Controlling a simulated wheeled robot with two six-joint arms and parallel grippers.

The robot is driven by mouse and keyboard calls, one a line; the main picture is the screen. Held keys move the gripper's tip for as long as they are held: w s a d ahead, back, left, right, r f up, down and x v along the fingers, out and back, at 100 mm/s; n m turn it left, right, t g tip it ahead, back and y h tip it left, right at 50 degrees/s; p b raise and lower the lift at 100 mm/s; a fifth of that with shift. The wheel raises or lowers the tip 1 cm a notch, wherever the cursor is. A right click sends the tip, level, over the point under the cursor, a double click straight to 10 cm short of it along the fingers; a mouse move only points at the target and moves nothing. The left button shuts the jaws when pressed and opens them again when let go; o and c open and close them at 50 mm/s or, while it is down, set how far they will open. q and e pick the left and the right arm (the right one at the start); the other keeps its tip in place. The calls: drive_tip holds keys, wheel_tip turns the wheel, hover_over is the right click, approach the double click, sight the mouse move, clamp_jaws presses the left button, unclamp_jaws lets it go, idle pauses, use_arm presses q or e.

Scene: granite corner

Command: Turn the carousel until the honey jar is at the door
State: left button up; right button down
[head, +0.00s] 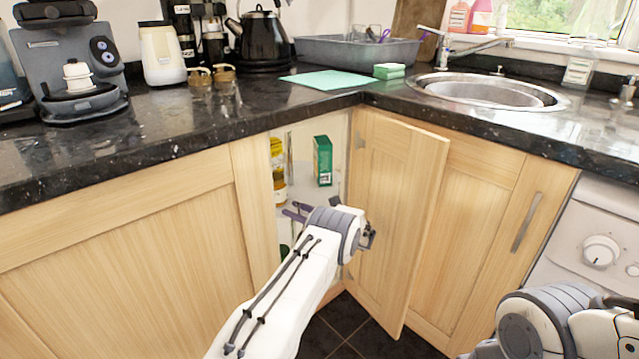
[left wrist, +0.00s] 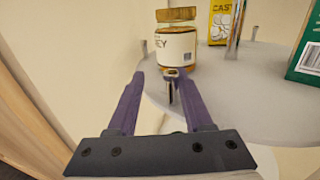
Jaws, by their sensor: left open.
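The corner cupboard door (head: 395,210) stands open. Inside is the carousel's pale round shelf (left wrist: 235,110). The honey jar (left wrist: 176,48), amber with a white label and a brown lid, stands upright near the shelf's rim. In the head view the jar (head: 280,188) is at the left side of the opening. My left gripper (head: 292,211) is at the opening, open. In the left wrist view its purple fingers (left wrist: 160,80) point at the rim below the jar, with a small upright peg (left wrist: 172,88) between or just beyond the tips. Contact is unclear.
A green box (head: 323,160) stands on the shelf to the right, and a yellow box (left wrist: 220,20) behind the jar. A metal post (left wrist: 235,25) rises from the shelf. The cupboard's side wall is close on the left. The granite worktop (head: 200,118) overhangs the opening.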

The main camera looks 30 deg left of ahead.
sight(278, 210)
use_arm(q)
drive_tip(key=a+p, duration=0.1)
drive_tip(key=s+a+p, duration=0.2)
drive_tip(key=a, duration=0.1)
drive_tip(key=shift+s+a+r, duration=0.1)
drive_tip(key=shift+s+r, duration=0.15)
drive_tip(key=shift+s+a+p, duration=0.15)
drive_tip(key=shift+p, duration=0.35)
drive_tip(key=s+d+p, duration=0.1)
drive_tip(key=d, duration=0.9)
drive_tip(key=s+d+r+n+h+p, duration=0.1)
drive_tip(key=s+d+r+h+p, duration=0.1)
drive_tip(key=r, duration=0.5)
drive_tip(key=s+d+r+n+g+h+p, duration=0.1)
drive_tip(key=s+d+r+n+h+p, duration=0.1)
drive_tip(key=s+d+r+p, duration=0.3)
drive_tip(key=s+d+r+n+h+p, duration=0.2)
drive_tip(key=d+r+p, duration=0.3)
drive_tip(key=d+r, duration=0.4)
drive_tip(key=shift+s+r+g+h+p, duration=0.3)
drive_tip(key=shift+s+r+h, duration=0.6)
drive_tip(key=shift+r, duration=0.15)
